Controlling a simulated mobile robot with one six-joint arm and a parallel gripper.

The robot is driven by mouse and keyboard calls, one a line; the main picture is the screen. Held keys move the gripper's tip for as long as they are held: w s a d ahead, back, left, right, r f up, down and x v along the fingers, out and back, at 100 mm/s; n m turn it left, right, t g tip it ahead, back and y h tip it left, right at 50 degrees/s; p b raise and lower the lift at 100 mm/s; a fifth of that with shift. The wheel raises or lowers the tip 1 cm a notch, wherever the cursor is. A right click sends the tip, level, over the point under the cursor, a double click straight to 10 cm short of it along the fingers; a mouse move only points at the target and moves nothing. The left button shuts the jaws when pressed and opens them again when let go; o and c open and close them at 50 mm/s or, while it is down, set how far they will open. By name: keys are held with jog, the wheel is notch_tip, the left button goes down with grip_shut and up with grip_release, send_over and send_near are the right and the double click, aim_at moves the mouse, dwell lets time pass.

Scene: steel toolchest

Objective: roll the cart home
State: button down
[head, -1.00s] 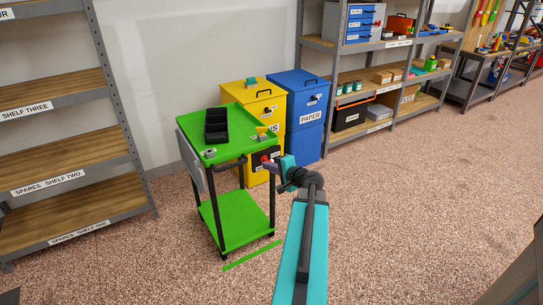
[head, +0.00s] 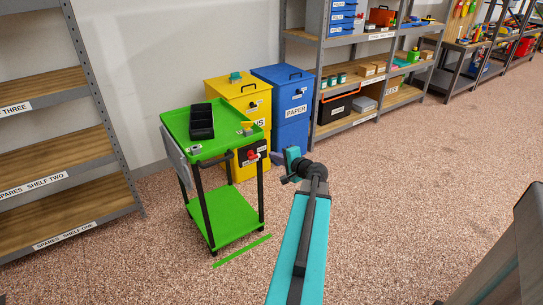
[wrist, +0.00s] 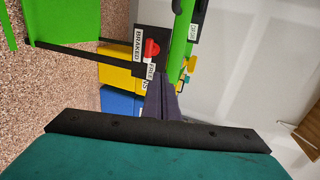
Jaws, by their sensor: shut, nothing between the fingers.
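The green cart (head: 225,213) stands upright on the speckled floor, with black posts and a black handle (head: 230,159) on its near side. A panel on the cart carries a red brake knob (wrist: 151,48) between labels reading BRAKED and FREE; which one it points at I cannot tell. The knob also shows in the head view (head: 252,155). My gripper (head: 273,156) is just right of the knob, apparently apart from it. In the wrist view its dark fingers (wrist: 163,98) are shut and empty. A green strip (head: 242,250) lies on the floor at the cart's near edge.
The cart's top holds a black tray (head: 202,122) and small items. A yellow bin (head: 220,91) and a blue PAPER bin (head: 290,128) stand behind it. Steel shelves (head: 55,190) are at left, loaded shelves (head: 350,122) at back right. Floor at right is open.

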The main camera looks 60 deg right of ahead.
jog(key=p, duration=0.1)
send_near(254, 146)
jog(key=x, duration=0.4)
jog(key=shift+x, duration=1.1)
jog(key=shift+w+r, duration=0.1)
jog(key=shift+r, duration=0.05)
